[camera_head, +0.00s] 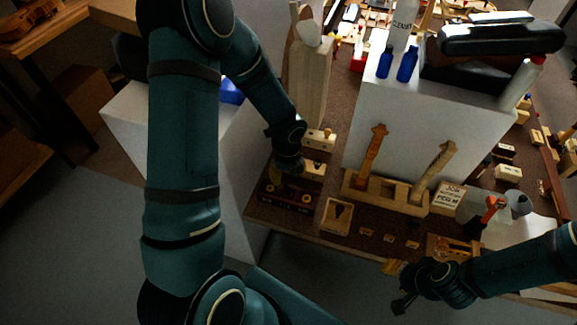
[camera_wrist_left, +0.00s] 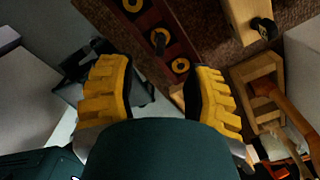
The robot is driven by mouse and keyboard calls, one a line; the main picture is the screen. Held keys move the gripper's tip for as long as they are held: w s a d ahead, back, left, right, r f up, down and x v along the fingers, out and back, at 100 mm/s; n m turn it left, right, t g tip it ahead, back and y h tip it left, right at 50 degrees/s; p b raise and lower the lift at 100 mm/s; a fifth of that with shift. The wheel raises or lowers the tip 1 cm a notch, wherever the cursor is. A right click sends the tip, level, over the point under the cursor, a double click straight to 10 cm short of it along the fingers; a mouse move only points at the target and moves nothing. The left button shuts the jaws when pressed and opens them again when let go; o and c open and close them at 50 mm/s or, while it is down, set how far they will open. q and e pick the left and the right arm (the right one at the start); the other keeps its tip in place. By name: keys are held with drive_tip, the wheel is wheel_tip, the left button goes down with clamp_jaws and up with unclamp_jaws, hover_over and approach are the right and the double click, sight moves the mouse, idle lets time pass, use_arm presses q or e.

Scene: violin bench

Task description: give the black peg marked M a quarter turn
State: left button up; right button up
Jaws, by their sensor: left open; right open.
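A dark red-brown board (camera_head: 289,202) with yellow rings lies at the bench's front left edge. It also shows in the left wrist view (camera_wrist_left: 188,48), where a black peg (camera_wrist_left: 159,40) stands in one ring. Another black peg (camera_wrist_left: 263,28) sits in a pale wooden block (camera_wrist_left: 238,14). No letter M is readable on either peg. My left gripper (camera_head: 284,177) is over the board, mostly hidden by its wrist; in the left wrist view its yellow-padded fingers (camera_wrist_left: 160,97) are apart and empty. My right gripper (camera_head: 396,285) is open and empty off the bench's front edge.
A card reading PEG M (camera_head: 449,197) lies right of a wooden stand (camera_head: 385,203) holding two violin necks. A small wooden box (camera_head: 337,216) is right of the board. A tall pale wood block (camera_head: 306,80) and a white box (camera_head: 400,115) rise behind.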

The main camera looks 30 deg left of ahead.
sight(288, 185)
use_arm(q)
wheel_tip(288, 185, down, 8)
drive_tip(key=shift+f+b, duration=0.15)
drive_tip(key=shift+b, duration=0.6)
clamp_jaws()
